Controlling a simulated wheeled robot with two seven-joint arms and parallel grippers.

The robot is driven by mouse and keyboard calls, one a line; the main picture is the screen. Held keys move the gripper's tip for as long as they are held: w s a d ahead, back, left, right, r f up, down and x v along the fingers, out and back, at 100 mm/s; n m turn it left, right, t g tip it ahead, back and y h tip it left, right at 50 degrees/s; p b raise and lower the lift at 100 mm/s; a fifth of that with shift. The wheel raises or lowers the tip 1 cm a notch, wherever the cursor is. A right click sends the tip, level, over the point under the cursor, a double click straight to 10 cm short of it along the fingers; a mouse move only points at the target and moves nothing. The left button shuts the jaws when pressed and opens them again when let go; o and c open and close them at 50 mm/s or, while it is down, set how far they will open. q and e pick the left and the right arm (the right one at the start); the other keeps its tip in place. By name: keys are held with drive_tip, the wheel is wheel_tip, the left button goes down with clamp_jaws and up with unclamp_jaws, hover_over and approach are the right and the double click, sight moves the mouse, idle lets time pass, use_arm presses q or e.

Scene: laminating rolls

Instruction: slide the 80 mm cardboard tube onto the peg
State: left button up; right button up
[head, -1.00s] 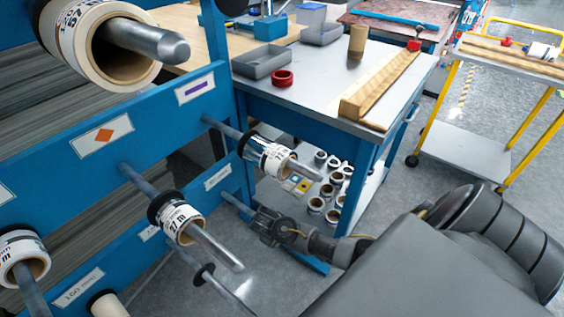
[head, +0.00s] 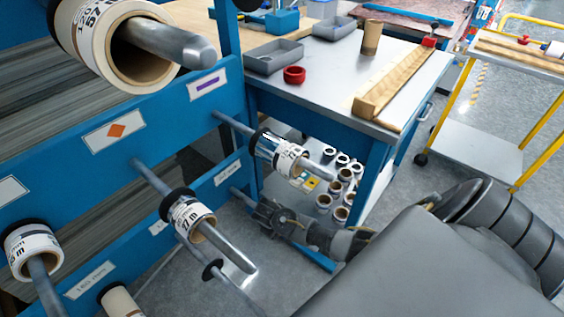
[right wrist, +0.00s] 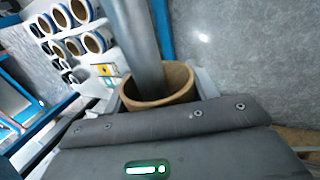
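A brown cardboard tube (right wrist: 160,88) is held at my right gripper in the right wrist view. A grey metal peg (right wrist: 139,38) runs down into the tube's open mouth in that view. The near rim shows in front of the peg; how deep the peg sits is hidden. In the head view my right gripper (head: 275,216) is beside the low peg (head: 241,197) below the purple-striped label. The tube cannot be made out there. My left gripper is not in view.
The blue rack (head: 150,115) carries several pegs, including one with a silver-and-white roll (head: 280,154) above my gripper and one with a white roll (head: 190,216) to its left. A workbench (head: 335,85) stands behind, with several rolls on its lower shelf.

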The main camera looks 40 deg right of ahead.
drive_tip(key=o, duration=0.5)
drive_tip(key=shift+r, duration=0.15)
drive_tip(key=p+v, duration=0.1)
drive_tip(key=v, duration=0.3)
drive_tip(key=shift+p, duration=0.4)
drive_tip(key=p+v, duration=0.1)
drive_tip(key=v, duration=0.4)
drive_tip(key=shift+r+p, duration=0.25)
drive_tip(key=shift+p, duration=0.05)
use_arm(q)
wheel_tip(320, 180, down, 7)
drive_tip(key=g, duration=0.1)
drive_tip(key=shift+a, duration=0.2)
use_arm(e)
drive_tip(key=shift+a+r, duration=0.25)
drive_tip(key=shift+r, duration=0.2)
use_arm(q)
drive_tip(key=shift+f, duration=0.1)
